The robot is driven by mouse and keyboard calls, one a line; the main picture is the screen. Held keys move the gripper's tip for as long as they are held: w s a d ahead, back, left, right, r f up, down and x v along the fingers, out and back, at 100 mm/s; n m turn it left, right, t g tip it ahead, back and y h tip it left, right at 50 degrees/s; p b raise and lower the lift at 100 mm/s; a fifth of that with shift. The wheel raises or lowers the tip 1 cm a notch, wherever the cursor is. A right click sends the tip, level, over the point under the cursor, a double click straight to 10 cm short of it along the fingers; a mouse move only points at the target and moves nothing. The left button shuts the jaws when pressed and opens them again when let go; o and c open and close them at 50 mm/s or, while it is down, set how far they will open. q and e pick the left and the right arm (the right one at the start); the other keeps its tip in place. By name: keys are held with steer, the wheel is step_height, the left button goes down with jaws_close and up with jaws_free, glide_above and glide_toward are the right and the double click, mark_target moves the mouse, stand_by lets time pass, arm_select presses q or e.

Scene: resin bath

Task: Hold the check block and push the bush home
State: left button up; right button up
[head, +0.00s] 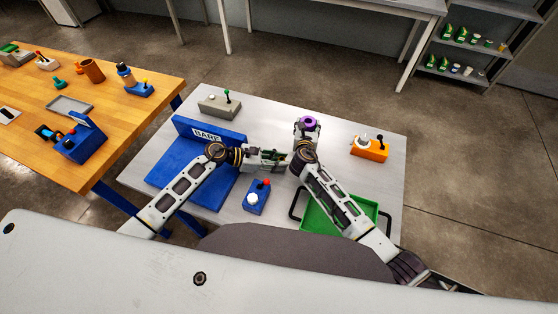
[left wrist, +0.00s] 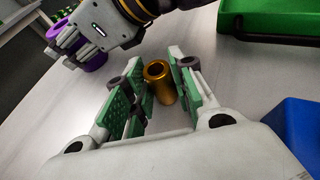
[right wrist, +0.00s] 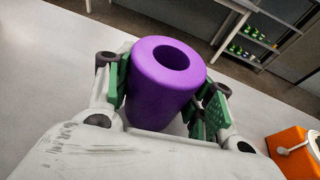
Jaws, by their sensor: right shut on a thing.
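The purple check block (right wrist: 163,85) is a round body with a hole in its top. My right gripper (right wrist: 168,95) is shut on its sides; in the head view the block (head: 309,122) shows at the tip of my right gripper (head: 307,130). The gold bush (left wrist: 159,84), a hollow flanged cylinder, stands upright on the grey table. My left gripper (left wrist: 156,85) is open, with its green-padded fingers on either side of the bush. In the head view my left gripper (head: 277,158) lies low over the table, left of the right one; the bush is not clear there.
A blue fixture marked BARE (head: 180,178) stands at left, a grey box with a green-knobbed lever (head: 219,105) behind it. A blue switch box (head: 257,198) and green tray (head: 365,208) are in front. An orange unit (head: 370,147) is at right. Table between is clear.

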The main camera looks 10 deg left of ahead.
arm_select(q)
steer(key=shift+o, duration=1.4)
steer(key=shift+a+r, duration=0.1)
steer(key=shift+r, duration=0.1)
steer(key=shift+v, duration=5.95)
steer(key=shift+o, duration=0.5)
steer(key=shift+s, duration=0.1)
